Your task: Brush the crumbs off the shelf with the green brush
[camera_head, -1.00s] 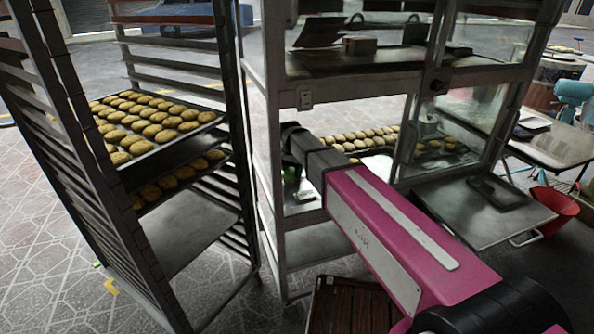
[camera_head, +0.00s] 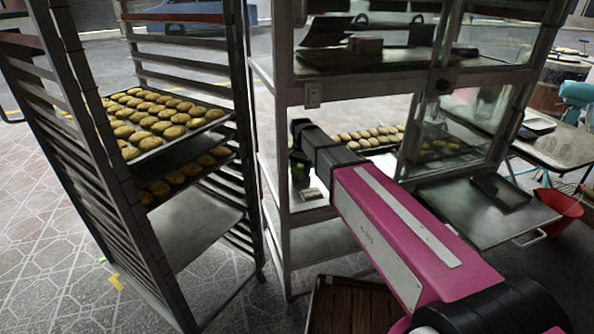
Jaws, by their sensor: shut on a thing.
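My magenta arm reaches into a metal-framed cabinet, and its black end points down behind the front left post. My gripper (camera_head: 299,160) is small and dark there, and its fingers are mostly hidden. A small green patch, the green brush (camera_head: 298,173), shows just below it, and the gripper is shut on it. The shelf (camera_head: 308,201) is a pale metal surface under the brush. Whether the brush touches it I cannot tell. No crumbs can be made out at this size. A small whitish and reddish item lies beside the brush on the shelf.
A tall rack (camera_head: 110,185) with trays of cookies (camera_head: 165,118) stands close on the left. More cookies (camera_head: 368,137) lie on a tray inside the cabinet. A metal flap (camera_head: 478,218) juts out at right, near a red bucket (camera_head: 557,204). A wooden crate (camera_head: 345,305) stands below.

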